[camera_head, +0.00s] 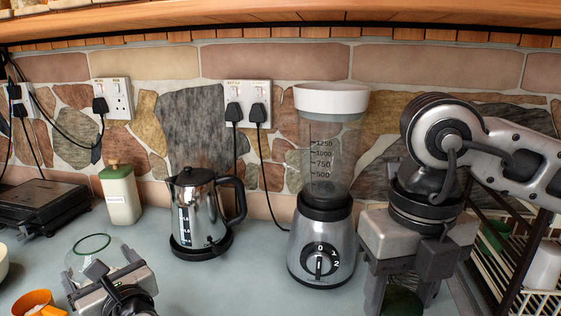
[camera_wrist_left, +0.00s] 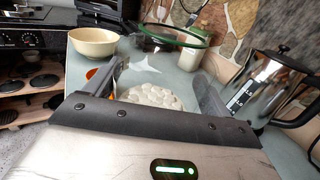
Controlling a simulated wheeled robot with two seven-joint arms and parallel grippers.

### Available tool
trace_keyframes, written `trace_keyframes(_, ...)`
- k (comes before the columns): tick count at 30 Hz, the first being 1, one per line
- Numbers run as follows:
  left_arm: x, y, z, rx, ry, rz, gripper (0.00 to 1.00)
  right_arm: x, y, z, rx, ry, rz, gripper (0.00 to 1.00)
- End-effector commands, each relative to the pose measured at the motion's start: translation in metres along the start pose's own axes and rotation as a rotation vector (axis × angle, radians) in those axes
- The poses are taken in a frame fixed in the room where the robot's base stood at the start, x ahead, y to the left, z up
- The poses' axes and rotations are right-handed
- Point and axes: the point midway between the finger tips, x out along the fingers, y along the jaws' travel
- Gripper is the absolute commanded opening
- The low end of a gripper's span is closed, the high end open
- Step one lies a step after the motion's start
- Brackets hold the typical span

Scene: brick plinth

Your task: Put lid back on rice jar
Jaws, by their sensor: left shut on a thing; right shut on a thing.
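The rice jar (camera_head: 78,262) is clear glass with a green ring at its open mouth, standing on the counter at the lower left. In the left wrist view the jar (camera_wrist_left: 165,68) shows white contents at its bottom and no lid on top. My left gripper (camera_head: 92,277) is shut on the jar, with a finger on each side of it in the left wrist view (camera_wrist_left: 158,85). My right gripper (camera_head: 403,290) points down at the lower right, shut on a dark green round lid (camera_head: 402,301). The lid is partly cut off by the picture's lower edge.
A blender (camera_head: 322,240) and a steel kettle (camera_head: 200,215) stand between my grippers. A cream canister (camera_head: 121,198) stands behind the jar. An orange cup (camera_head: 38,302) and a cream bowl (camera_wrist_left: 94,43) are left of it. A dish rack (camera_head: 520,300) is at the right.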

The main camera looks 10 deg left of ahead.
Motion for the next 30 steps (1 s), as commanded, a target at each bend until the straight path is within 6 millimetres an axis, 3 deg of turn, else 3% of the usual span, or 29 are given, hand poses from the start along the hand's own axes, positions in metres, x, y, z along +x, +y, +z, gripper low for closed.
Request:
trace_keyframes(14,-0.034,-0.026,-0.024,-0.001,-0.001,-0.294,0.41,0.041,-0.026,0.007,-0.818,-0.005,0.006,0.31)
trace_keyframes(30,-0.089,-0.047,-0.046,-0.001,-0.001,-0.615,0.41,0.088,-0.056,0.006,-1.757,-0.006,0.002,0.31)
